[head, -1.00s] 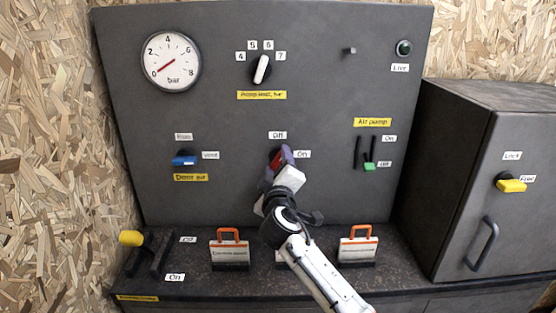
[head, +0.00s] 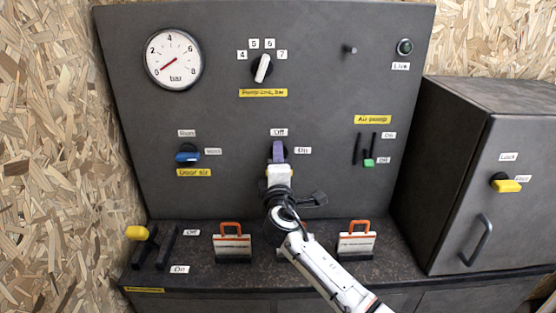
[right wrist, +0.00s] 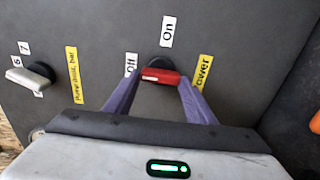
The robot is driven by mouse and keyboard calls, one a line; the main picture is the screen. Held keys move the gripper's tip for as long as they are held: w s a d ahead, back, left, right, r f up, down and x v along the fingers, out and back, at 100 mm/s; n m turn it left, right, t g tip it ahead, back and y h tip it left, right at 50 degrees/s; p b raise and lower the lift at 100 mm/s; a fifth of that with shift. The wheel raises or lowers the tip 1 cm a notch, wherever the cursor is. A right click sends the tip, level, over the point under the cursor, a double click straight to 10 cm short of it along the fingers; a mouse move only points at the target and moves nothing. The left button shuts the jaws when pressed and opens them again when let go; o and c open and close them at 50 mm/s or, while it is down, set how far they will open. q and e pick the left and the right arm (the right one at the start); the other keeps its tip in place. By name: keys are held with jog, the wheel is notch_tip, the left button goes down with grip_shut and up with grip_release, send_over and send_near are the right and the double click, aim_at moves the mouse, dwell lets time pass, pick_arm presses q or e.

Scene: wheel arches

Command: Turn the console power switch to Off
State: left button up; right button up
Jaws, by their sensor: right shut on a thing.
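The power switch has a red handle (right wrist: 160,76) on a dark round base on the grey console panel. In the right wrist view the handle lies between my purple right fingertips (right wrist: 161,82), which are shut on it. My left gripper is not in view.
The pump limit knob (head: 262,67) is above the switch, the blue door air handle (head: 187,157) to the left. The green air pump slider (head: 369,162) is to the right.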

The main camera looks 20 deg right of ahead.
dwell(0.4)
jog(key=o, duration=1)
jog(key=shift+o, duration=0.2)
jog(key=v, duration=1)
jog(key=shift+s+b, duration=0.2)
jog(key=shift+b, duration=0.1)
